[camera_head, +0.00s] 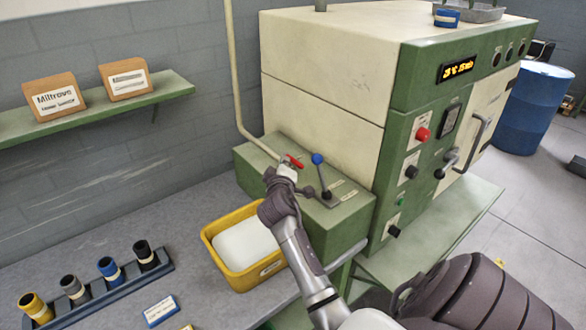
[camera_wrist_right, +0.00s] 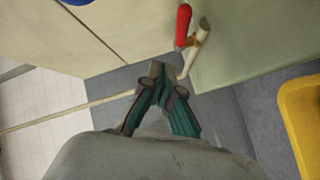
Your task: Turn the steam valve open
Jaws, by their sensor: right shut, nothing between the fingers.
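The steam valve's red handle (camera_head: 294,161) sits at the lower end of the pale pipe, on top of the green box in the head view. In the right wrist view the red handle (camera_wrist_right: 183,25) stands above and to the right of the fingertips, beside the pale pipe fitting (camera_wrist_right: 196,42). My right gripper (camera_head: 284,172) is shut and empty, close to the handle; I cannot tell whether it touches. Its closed fingers (camera_wrist_right: 163,85) show in the right wrist view, apart from the handle in the picture. The gripper hides part of the valve. My left gripper is out of view.
A blue-knobbed lever (camera_head: 318,160) stands just right of the valve on the green box (camera_head: 345,215). The large machine (camera_head: 325,80) rises behind. A yellow bin (camera_head: 222,258) sits left of my arm. A rack of several cups (camera_head: 120,283) stands on the bench.

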